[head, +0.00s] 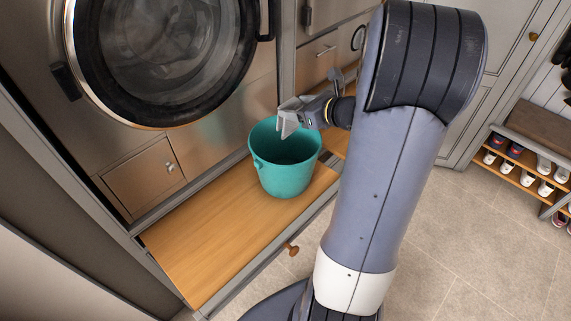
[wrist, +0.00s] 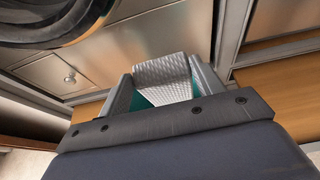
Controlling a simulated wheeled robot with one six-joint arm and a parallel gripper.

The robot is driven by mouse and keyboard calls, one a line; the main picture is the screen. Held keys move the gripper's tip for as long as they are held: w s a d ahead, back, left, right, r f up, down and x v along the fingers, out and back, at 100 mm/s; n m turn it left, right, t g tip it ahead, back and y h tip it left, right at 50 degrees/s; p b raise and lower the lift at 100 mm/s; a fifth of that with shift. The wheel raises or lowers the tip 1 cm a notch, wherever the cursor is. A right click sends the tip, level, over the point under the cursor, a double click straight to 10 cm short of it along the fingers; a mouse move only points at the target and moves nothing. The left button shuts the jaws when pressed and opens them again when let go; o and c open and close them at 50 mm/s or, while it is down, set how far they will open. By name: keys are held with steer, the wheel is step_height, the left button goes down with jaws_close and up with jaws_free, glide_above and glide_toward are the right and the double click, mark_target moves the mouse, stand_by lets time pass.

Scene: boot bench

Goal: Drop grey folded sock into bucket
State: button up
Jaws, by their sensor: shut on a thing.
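The teal bucket (head: 286,182) stands upright on the wooden pull-out board below the washing machine. My gripper (head: 289,118) is above the bucket's far rim and opening, pointing down to the left. In the wrist view my gripper (wrist: 160,88) is shut on the grey folded sock (wrist: 163,72), whose textured grey fabric shows between the two fingers. Teal parts of the bucket (wrist: 140,101) show just beyond the fingers. In the head view the sock is hard to tell from the grey fingers. The bucket's floor is mostly hidden.
The wooden board (head: 215,235) is clear to the left of the bucket. The washing machine (head: 160,60) rises behind it. A shoe rack (head: 525,160) with several shoes stands far right.

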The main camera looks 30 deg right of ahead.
mark_target(293, 123)
steer(key=shift+f+b, duration=2.3)
steer(key=shift+f, duration=0.65)
steer(key=o, duration=1)
steer(key=shift+o, duration=0.2)
steer(key=v, duration=1.1)
steer(key=shift+w, duration=0.1)
